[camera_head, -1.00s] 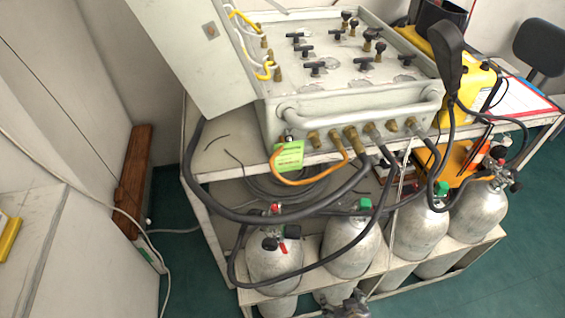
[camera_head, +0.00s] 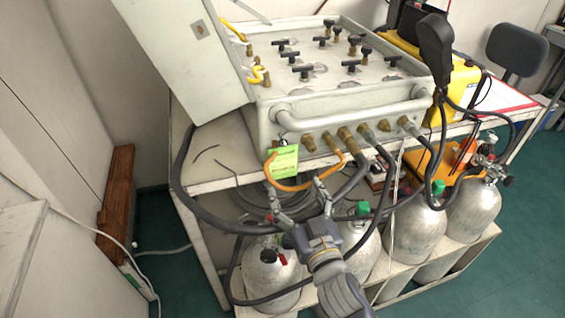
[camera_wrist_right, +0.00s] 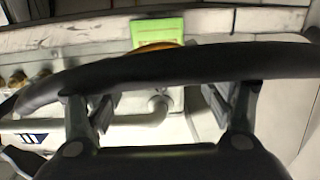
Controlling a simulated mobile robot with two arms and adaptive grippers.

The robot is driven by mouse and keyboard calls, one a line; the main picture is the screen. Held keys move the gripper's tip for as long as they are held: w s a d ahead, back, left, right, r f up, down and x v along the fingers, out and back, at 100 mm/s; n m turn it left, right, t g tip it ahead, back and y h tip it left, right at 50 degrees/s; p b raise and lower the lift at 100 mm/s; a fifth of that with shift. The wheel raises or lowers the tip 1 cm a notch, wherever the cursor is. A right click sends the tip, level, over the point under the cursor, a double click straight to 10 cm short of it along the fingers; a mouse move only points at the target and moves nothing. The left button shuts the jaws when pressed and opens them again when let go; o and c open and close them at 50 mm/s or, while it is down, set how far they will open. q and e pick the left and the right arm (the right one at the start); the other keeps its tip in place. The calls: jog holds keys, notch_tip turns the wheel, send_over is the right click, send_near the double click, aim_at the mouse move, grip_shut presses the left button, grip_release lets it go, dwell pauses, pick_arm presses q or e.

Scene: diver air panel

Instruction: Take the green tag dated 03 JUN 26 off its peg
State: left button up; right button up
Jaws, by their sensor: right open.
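A green tag (camera_head: 283,160) hangs at the front left of the grey air panel (camera_head: 345,95), beside the brass fittings. Its writing is too small to read, and its peg is not clear. The tag also shows in the right wrist view (camera_wrist_right: 157,34), beyond a thick black hose. My right gripper (camera_head: 298,198) is open and empty, with its fingers spread below the tag and apart from it. In the wrist view its fingers (camera_wrist_right: 160,105) reach out to either side of the tag's position. My left gripper is not in view.
An orange hose (camera_head: 290,187) loops just under the tag. Thick black hoses (camera_head: 210,212) curve around my right gripper, and one crosses close in the wrist view. Silver cylinders (camera_head: 272,272) stand below. A grey handle bar (camera_head: 360,105) runs along the panel's front.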

aim_at(283, 163)
jog(key=x, duration=0.4)
jog(key=shift+w+r, duration=0.15)
jog(key=shift+w, duration=0.15)
jog(key=p+x, duration=0.1)
jog(key=x, duration=0.2)
jog(key=shift+r, duration=0.15)
jog(key=shift+x, duration=0.75)
jog(key=c, duration=0.6)
